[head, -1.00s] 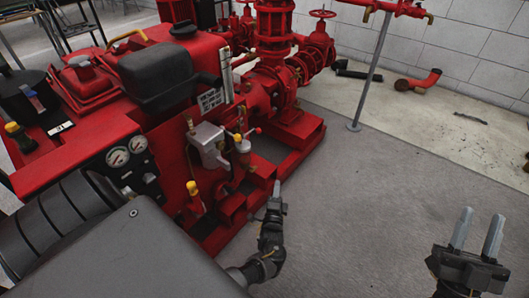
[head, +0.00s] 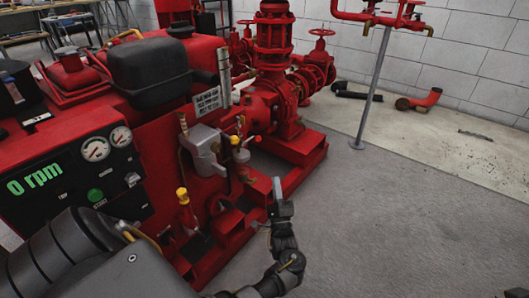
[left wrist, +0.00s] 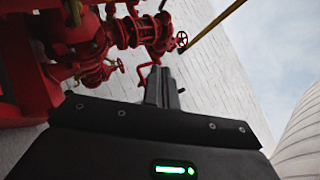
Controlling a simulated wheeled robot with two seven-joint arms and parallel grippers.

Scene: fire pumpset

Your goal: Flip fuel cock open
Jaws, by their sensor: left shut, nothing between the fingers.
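The red pumpset engine fills the left of the head view. A grey metal housing (head: 203,148) is on its near side. Beside it are small fittings with a yellow knob (head: 235,140) and a red tip. A yellow-topped fitting (head: 183,196) stands lower left. I cannot tell which small part is the fuel cock. My left gripper (head: 279,192) is shut and empty, pointing up, to the right of these fittings and apart from them. Its fingers also show in the left wrist view (left wrist: 161,87). My right gripper is out of view.
A control panel (head: 75,180) reading "0 rpm" is at left. The black tank (head: 150,75) sits above the engine. Red pump pipework (head: 275,100) and a thin grey post (head: 375,85) stand behind. The grey floor (head: 400,220) at right is clear.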

